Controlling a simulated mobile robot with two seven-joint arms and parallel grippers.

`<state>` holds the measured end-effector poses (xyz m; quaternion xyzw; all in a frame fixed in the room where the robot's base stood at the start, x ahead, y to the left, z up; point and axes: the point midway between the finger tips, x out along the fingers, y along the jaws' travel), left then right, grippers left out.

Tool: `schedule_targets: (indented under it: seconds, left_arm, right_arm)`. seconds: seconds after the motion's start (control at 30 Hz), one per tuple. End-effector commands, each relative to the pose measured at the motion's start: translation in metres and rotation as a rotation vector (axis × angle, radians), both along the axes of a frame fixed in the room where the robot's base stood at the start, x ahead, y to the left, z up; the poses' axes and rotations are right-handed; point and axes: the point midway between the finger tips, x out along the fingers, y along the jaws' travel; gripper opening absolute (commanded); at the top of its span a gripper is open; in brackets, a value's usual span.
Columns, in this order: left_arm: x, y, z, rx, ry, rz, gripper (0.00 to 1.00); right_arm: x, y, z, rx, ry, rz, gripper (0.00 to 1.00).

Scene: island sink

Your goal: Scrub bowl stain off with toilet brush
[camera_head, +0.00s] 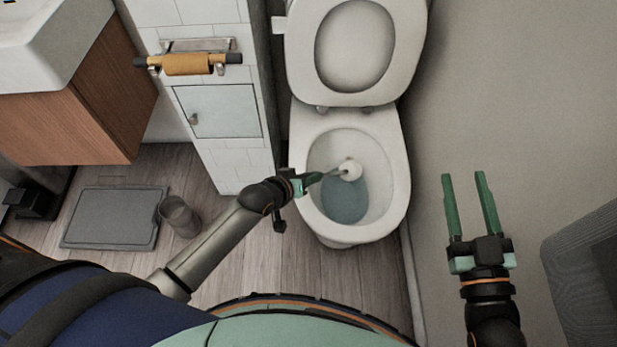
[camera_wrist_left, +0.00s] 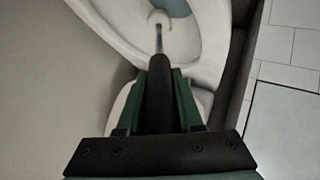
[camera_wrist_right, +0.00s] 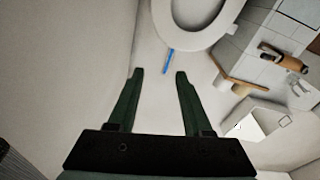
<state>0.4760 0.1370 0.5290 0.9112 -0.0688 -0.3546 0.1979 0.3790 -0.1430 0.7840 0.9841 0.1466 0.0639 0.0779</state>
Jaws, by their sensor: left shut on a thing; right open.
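The white toilet bowl (camera_head: 308,170) stands with its lid and seat (camera_head: 289,52) raised. Bluish water (camera_head: 345,203) lies in the bowl; I cannot make out a stain. My left gripper (camera_head: 312,180) is shut on the dark handle of the toilet brush (camera_wrist_left: 158,85). The brush's round white head (camera_head: 350,169) is inside the bowl, above or at the back edge of the water; I cannot tell if it touches the wall. It also shows in the left wrist view (camera_wrist_left: 159,18). My right gripper (camera_head: 467,182) is open and empty, right of the toilet beside the wall.
A grey brush holder or bin (camera_head: 179,216) stands on the wooden floor left of the toilet, beside a grey mat (camera_head: 115,218). A tiled partition carries an orange roll (camera_head: 188,64). A sink cabinet (camera_head: 60,125) is at the left; a plain wall closes the right.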

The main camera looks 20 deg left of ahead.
Motion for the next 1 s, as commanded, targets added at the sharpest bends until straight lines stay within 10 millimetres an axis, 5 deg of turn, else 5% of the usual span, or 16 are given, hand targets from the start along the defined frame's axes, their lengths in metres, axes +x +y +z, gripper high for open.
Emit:
schedule_targets:
  seconds: [1.0]
  left_arm:
    - [0.014,0.004,-0.01,-0.001,-0.001,0.0,0.0]
  right_arm:
    - [-0.028,0.009,0.099,-0.002,-0.437,0.07,0.5]
